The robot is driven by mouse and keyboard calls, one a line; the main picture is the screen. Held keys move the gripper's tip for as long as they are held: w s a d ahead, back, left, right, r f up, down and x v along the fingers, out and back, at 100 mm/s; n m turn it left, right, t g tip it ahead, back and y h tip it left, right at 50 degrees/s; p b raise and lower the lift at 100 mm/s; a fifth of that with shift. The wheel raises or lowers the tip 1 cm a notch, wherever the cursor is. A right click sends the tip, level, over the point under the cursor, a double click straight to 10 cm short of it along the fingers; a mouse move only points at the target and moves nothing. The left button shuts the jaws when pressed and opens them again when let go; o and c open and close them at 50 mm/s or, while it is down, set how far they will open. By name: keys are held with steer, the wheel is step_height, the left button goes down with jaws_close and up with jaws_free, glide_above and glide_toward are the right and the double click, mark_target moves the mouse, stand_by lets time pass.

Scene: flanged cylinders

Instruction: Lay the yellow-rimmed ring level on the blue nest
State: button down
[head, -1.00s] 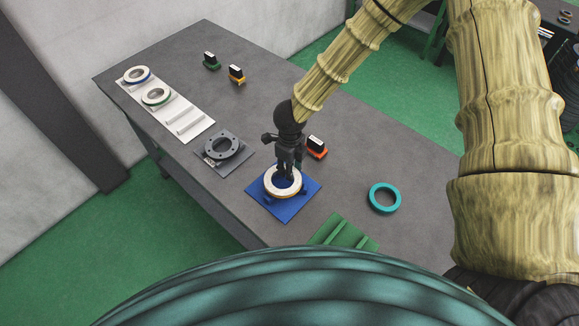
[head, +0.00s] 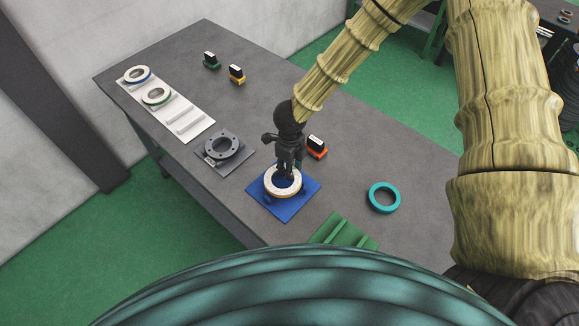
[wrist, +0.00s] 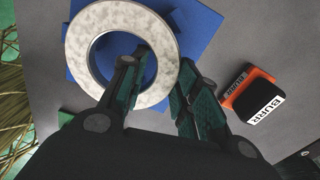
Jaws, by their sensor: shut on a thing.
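The yellow-rimmed ring (head: 269,185) has a pale speckled top and a yellow-orange lower edge. It is over the blue nest (head: 291,213), a square blue plate on the table. My gripper (head: 287,172) is shut on the ring's wall. In the wrist view, one finger of the gripper (wrist: 158,66) is in the hole of the ring (wrist: 84,40) and the other is outside it. The blue nest (wrist: 205,28) shows beyond and through the ring. The ring looks about level; I cannot tell whether it touches the nest, since its underside is hidden.
An orange block labelled BURR (head: 316,147) stands close behind right of the nest. A grey flanged part (head: 222,146) is to the left, a teal ring (head: 384,198) to the right, and a green fixture (head: 343,232) in front. A white rack (head: 190,122) holds two rings.

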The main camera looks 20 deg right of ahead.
steer(key=shift+f+b, duration=0.3)
steer(key=shift+f, duration=0.3)
stand_by(0.7)
steer(key=c, duration=1)
jaws_free()
steer(key=shift+r+p, duration=0.6)
steer(key=shift+r, duration=2.9)
